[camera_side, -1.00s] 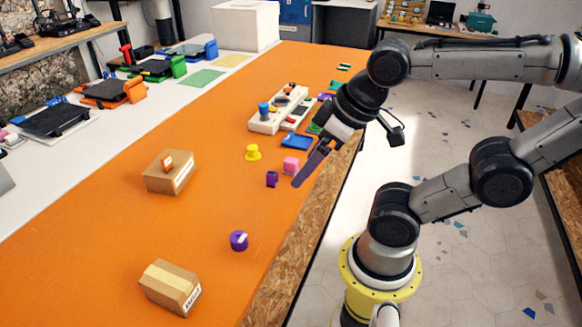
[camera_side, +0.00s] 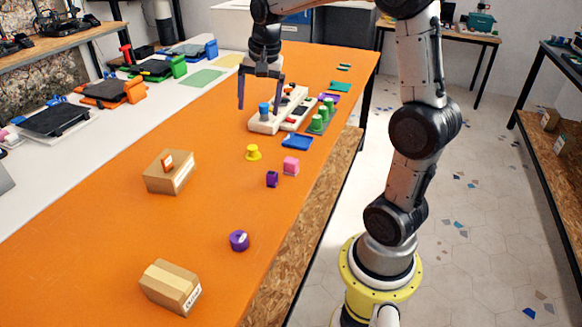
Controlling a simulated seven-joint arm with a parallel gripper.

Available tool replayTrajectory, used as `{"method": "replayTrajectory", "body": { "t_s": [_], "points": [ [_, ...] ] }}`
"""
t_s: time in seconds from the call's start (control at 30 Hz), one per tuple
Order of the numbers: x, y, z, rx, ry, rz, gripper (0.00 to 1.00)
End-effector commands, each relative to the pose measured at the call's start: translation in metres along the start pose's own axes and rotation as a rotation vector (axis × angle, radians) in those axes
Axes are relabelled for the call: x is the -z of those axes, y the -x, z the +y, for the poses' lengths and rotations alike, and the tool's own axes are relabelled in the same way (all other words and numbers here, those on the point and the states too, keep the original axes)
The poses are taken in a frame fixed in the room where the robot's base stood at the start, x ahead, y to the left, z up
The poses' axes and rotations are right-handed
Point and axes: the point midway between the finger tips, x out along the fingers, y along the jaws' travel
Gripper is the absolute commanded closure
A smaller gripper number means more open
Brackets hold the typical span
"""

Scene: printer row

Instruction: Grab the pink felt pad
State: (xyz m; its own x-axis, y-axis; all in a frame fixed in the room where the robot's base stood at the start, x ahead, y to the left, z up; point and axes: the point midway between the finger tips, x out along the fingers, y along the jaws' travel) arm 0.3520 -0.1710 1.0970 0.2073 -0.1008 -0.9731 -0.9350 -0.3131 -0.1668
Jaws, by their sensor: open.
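The only clear pink thing on the orange table is a small block-shaped pink piece (camera_side: 290,166), right of centre near the table's right edge. I cannot tell from its look whether it is a felt pad. My gripper (camera_side: 259,105) is farther back, pointing down with its two dark purple fingers spread. Nothing shows between them that I can tell is held. A blue knob-like piece (camera_side: 264,109) on the white tray (camera_side: 262,124) shows close to the right fingertip; the depth between them is unclear.
Cardboard boxes (camera_side: 168,172) and a purple roll (camera_side: 239,240) are nearer; orange surface between is clear.

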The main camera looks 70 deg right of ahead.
Motion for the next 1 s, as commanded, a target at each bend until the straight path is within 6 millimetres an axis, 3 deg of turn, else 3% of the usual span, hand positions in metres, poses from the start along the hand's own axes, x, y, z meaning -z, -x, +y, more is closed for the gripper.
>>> {"method": "replayTrajectory", "body": {
  "t_s": [0.03,0.1,0.2,0.3,0.43,0.57,0.8,1.0],
  "points": [
    [0.023,-0.023,0.007,-0.040,-0.072,-0.022,0.10],
    [0.049,-0.049,0.019,-0.082,-0.146,-0.047,0.10],
    [0.074,-0.082,0.040,-0.132,-0.218,-0.082,0.10],
    [0.086,-0.107,0.062,-0.171,-0.271,-0.116,0.10],
    [0.090,-0.120,0.080,-0.194,-0.309,-0.136,0.10],
    [0.088,-0.133,0.084,-0.195,-0.312,-0.137,0.10],
    [0.080,-0.177,0.092,-0.196,-0.309,-0.138,0.10],
    [0.077,-0.198,0.095,-0.193,-0.309,-0.135,0.10]
  ]
}}
